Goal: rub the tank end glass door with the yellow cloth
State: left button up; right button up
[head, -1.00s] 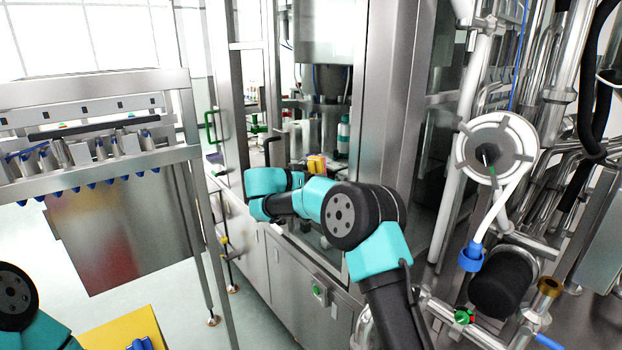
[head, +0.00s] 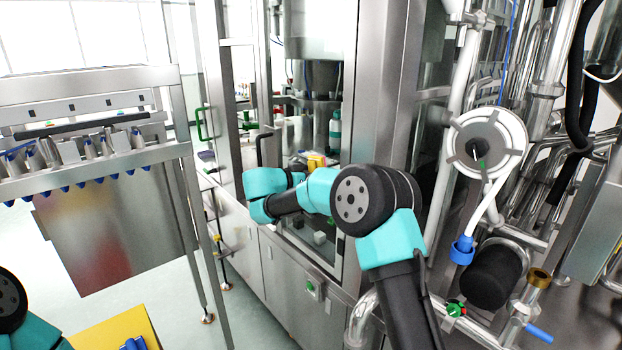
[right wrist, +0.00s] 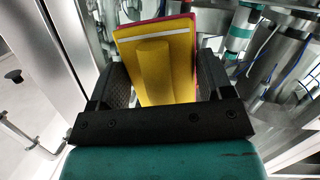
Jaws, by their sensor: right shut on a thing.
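The yellow cloth (head: 316,161) shows beyond my right wrist, in front of the metal machine. In the right wrist view the yellow cloth (right wrist: 165,65) stands as a folded pad with a pale stripe and a reddish edge. My right gripper (right wrist: 162,80) is shut on it. A framed glass panel (head: 322,243) with a black handle is on the machine front, partly hidden by my right arm. I cannot tell whether the cloth touches the glass. My left gripper is out of view; only part of my left arm shows at the lower left.
A steel tank (head: 320,35) and a teal bottle (head: 335,130) are inside the machine. A metal rack (head: 95,165) stands at the left. A yellow surface (head: 112,330) with a blue item lies at the lower left. Pipes and a round white fitting (head: 487,145) crowd the right.

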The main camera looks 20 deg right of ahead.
jog(key=s, duration=0.1)
jog(key=s+d, duration=0.1)
jog(key=s, duration=0.1)
jog(key=shift+d, duration=0.2)
jog(key=shift+s, duration=0.1)
jog(key=f+v, duration=0.1)
jog(key=v, duration=0.5)
jog(key=shift+s, duration=0.2)
dwell(0.4)
jog(key=shift+a, duration=0.2)
jog(key=v, duration=0.2)
jog(key=shift+s+a+f, duration=0.2)
jog(key=shift+s+a, duration=0.1)
jog(key=shift+a, duration=0.05)
